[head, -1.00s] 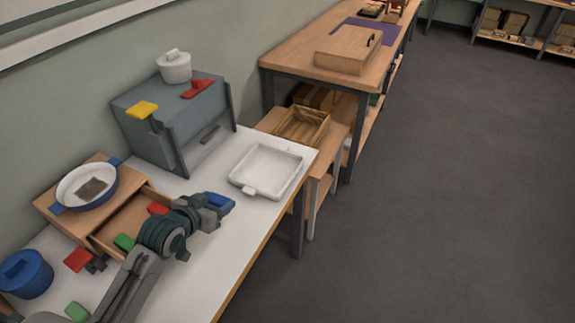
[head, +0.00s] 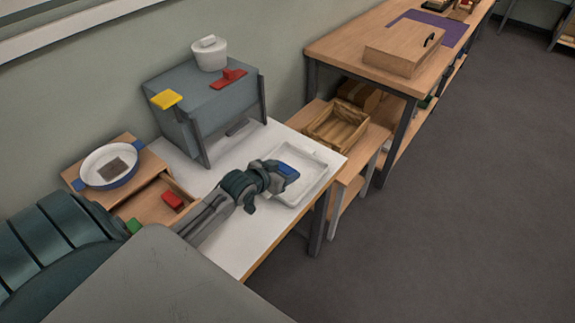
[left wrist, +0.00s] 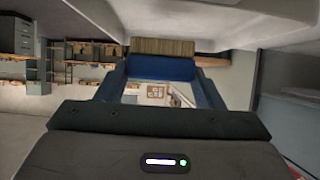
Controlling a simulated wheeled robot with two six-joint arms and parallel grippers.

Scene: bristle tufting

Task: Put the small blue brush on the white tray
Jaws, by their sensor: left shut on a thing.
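The small blue brush (head: 288,170) is in the jaws of my left gripper (head: 276,176), over the white tray (head: 312,178) in the head view. In the left wrist view the blue brush (left wrist: 161,68) lies between the fingers of my left gripper (left wrist: 160,85), with its tan bristles beyond. The gripper is shut on it. The gripper and brush cover part of the tray; I cannot tell whether the brush touches it. My right gripper is not in view.
The grey stand (head: 205,112) behind holds a white lidded pot (head: 209,55), a yellow piece (head: 166,99) and a red piece (head: 229,78). A white pan (head: 110,166) and an open drawer with a red piece (head: 172,200) are left. A wooden crate (head: 337,127) stands beyond the tray.

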